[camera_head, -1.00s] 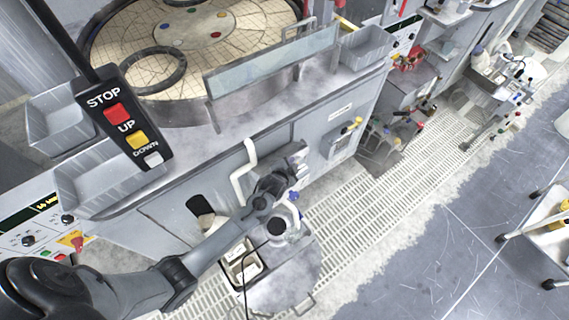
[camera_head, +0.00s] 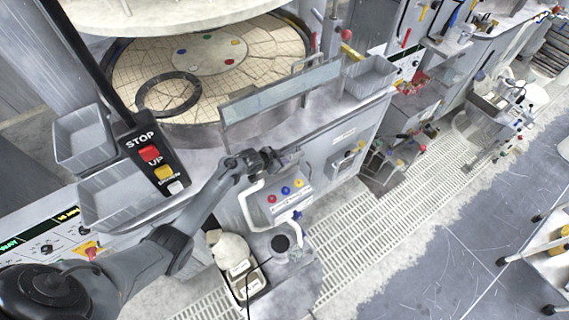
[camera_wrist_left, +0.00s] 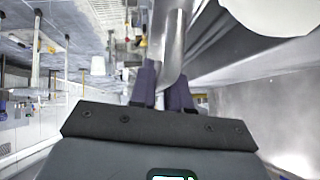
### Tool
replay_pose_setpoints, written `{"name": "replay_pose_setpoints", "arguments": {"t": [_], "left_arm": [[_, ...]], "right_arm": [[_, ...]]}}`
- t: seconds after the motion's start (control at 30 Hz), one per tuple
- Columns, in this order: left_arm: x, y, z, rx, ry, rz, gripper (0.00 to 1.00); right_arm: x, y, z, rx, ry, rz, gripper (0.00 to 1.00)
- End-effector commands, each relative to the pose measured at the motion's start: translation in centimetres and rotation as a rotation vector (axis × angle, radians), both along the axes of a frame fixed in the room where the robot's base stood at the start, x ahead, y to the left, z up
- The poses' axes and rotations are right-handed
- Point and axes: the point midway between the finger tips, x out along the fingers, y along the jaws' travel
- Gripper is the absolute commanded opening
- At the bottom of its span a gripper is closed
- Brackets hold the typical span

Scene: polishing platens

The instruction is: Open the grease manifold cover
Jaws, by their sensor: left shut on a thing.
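My left gripper (camera_head: 282,156) is at the upper front of the grey machine cabinet, just below the table edge. In the left wrist view its dark fingers (camera_wrist_left: 164,92) are shut on a curved metal handle (camera_wrist_left: 173,48). The grease manifold cover shows only in part beside the gripper; it appears raised, and the arm hides much of it. Below it, the manifold recess (camera_head: 292,207) is exposed, with blue, red and yellow fittings (camera_head: 285,190) and a label under them. My right gripper is not in view.
A white bent pipe (camera_head: 244,207) runs left of the recess. Below stands a grey cart with a jug (camera_head: 230,248) and a dark-topped container (camera_head: 280,243). The grated floor (camera_head: 350,225) at right is clear.

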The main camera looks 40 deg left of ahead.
Motion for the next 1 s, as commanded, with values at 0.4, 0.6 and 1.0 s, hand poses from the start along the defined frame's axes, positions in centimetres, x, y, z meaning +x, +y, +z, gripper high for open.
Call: {"name": "replay_pose_setpoints", "arguments": {"t": [0.4, 0.6, 1.0], "left_arm": [[0.15, 0.35, 0.09, 0.001, -0.001, 0.000, 0.00], [0.15, 0.33, 0.10, 0.001, -0.001, 0.000, 0.30], [-0.02, 0.33, 0.25, 0.000, -0.001, -0.001, 0.36]], "right_arm": [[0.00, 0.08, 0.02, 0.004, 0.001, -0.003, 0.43], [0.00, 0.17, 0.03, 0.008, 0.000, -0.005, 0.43], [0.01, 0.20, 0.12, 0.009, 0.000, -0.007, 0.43]]}}
